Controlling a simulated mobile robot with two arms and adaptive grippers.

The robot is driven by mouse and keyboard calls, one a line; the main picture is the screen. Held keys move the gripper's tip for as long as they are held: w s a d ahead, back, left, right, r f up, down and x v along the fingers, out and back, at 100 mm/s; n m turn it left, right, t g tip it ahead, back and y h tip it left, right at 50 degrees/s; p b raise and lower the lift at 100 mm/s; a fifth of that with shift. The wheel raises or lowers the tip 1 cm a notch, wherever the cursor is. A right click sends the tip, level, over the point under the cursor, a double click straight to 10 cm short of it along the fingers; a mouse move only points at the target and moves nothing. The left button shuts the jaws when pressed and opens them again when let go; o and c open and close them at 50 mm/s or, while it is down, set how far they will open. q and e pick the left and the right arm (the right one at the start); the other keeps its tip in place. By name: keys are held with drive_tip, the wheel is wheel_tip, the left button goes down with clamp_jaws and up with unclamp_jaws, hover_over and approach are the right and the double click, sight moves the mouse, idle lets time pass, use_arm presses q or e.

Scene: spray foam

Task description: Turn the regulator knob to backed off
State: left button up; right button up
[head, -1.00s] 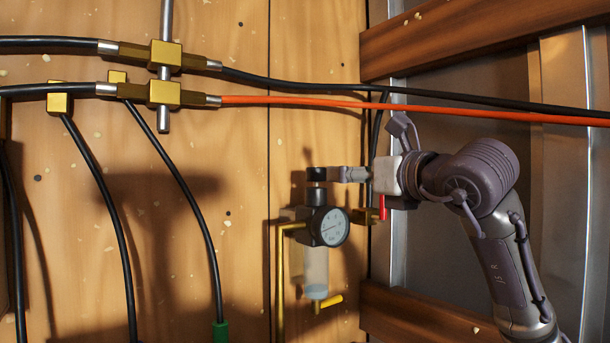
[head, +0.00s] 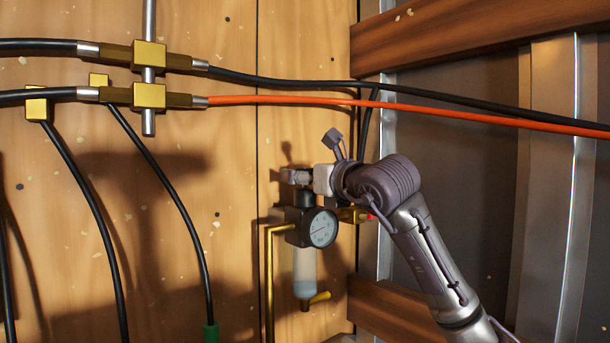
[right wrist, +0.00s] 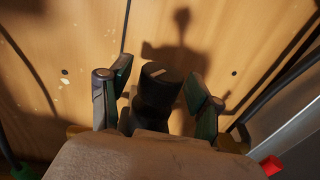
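The regulator's black knob (right wrist: 161,88) has a pale line on its top, seen in the right wrist view. In the head view the knob (head: 303,198) shows only its lower part, below my right gripper (head: 294,177). My right gripper (right wrist: 156,92) is open, with one finger on each side of the knob. A gap shows between the knob and the right finger; the left finger is closer, and I cannot tell whether it touches. The regulator has a round gauge (head: 320,228) and a clear bowl (head: 305,268) below. My left gripper is not in view.
A brass pipe (head: 269,285) runs down left of the regulator. A red valve handle (right wrist: 271,165) is close to my right gripper. Black hoses (head: 165,175) and an orange hose (head: 430,111) cross the wooden wall. Wooden beams (head: 450,42) lie at the right.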

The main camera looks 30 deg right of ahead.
drive_tip(key=c, duration=1)
drive_tip(key=shift+n+y, duration=0.3)
drive_tip(key=shift+y, duration=0.3)
drive_tip(key=shift+d+n+y, duration=0.1)
drive_tip(key=shift+n+y, duration=0.5)
drive_tip(key=shift+y, duration=0.4)
drive_tip(key=shift+r+n+g+y+p, duration=0.1)
drive_tip(key=shift+n+g+y+p, duration=0.3)
drive_tip(key=shift+n+y, duration=0.5)
drive_tip(key=n+g+y+p, duration=0.1)
drive_tip(key=n+y+p, duration=0.1)
drive_tip(key=y, duration=0.2)
drive_tip(key=shift+n+g, duration=0.3)
drive_tip(key=shift+g, duration=0.1)
drive_tip(key=shift+n+g+y+p, duration=0.6)
drive_tip(key=shift+n+y, duration=0.1)
drive_tip(key=shift+y, duration=0.3)
